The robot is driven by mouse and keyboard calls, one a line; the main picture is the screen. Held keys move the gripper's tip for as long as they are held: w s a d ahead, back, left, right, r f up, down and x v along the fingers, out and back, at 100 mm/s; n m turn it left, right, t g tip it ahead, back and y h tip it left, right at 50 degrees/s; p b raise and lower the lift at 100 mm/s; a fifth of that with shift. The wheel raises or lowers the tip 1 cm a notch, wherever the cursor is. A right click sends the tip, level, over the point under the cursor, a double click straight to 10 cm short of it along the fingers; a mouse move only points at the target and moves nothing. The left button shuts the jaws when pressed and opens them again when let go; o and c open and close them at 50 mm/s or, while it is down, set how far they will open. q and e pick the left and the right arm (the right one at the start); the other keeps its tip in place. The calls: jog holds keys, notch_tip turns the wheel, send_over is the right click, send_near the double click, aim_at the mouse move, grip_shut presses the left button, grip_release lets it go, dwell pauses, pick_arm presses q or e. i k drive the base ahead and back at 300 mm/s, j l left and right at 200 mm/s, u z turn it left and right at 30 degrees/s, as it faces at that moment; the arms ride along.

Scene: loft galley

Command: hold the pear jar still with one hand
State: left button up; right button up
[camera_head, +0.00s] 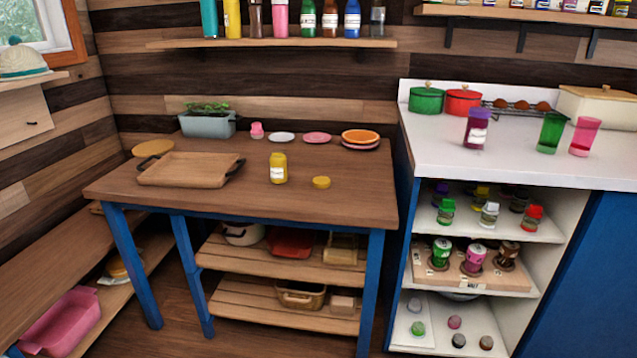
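A small yellow jar with a white label (278,168) stands upright on the wooden table (230,205), right of its middle. The label is too small to read, so I cannot confirm that it is the pear jar. A round yellow lid (321,182) lies flat on the table just right of the jar, apart from it. Whether the jar's top is open is too small to tell. Neither of my grippers shows in the head view, and nothing is seen touching the jar.
A wooden tray with dark handles (190,181) lies left of the jar. A white counter (540,163) with cups and pots stands at right. The table's front right is clear.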

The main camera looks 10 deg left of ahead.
aim_at(277, 167)
jog(key=i+l, duration=0.1)
jog(key=i, duration=1.15)
jog(key=u, duration=0.05)
